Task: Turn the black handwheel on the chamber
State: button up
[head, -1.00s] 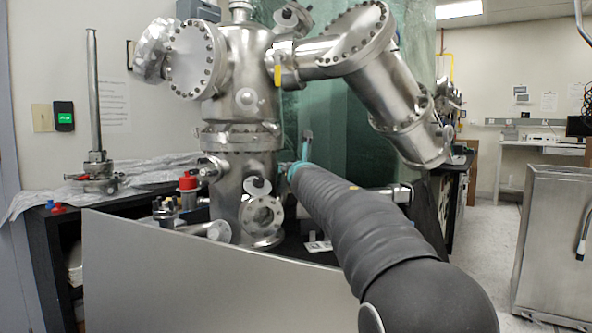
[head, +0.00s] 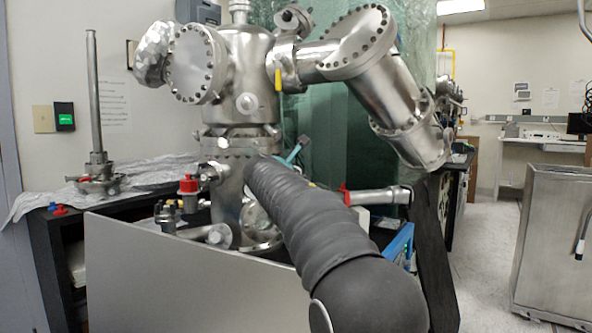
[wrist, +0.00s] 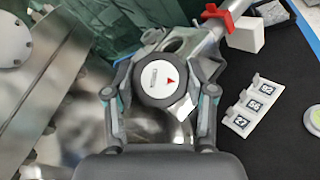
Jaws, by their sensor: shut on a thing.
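The black handwheel (wrist: 157,82) shows in the wrist view, with a pale round face and a red triangle pointing up and to the right. My gripper (wrist: 159,92) has a finger on either side of the handwheel and is shut on it. In the head view my dark arm hides the handwheel and most of the gripper. The steel chamber (head: 238,90) stands upright behind my arm, with round bolted flanges. Its lower part is partly covered by the arm.
A grey panel (head: 180,275) stands in front of the chamber. A steel tube with a red handle (head: 344,194) sticks out right of my arm. Marker blocks (wrist: 252,104) lie on the black surface right of the gripper. A metal cabinet (head: 555,240) stands far right.

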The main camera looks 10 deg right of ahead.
jog(key=m+g, duration=0.2)
jog(key=m+g+h, duration=0.1)
jog(key=m, duration=0.2)
jog(key=shift+a+g+h, duration=0.1)
jog(key=shift+g+h, duration=0.2)
jog(key=shift+g, duration=0.1)
jog(key=shift+m+g, duration=0.3)
jog(key=shift+m, duration=0.3)
jog(key=o, duration=1.2)
jog(key=shift+c, duration=0.2)
jog(key=v, duration=1.2)
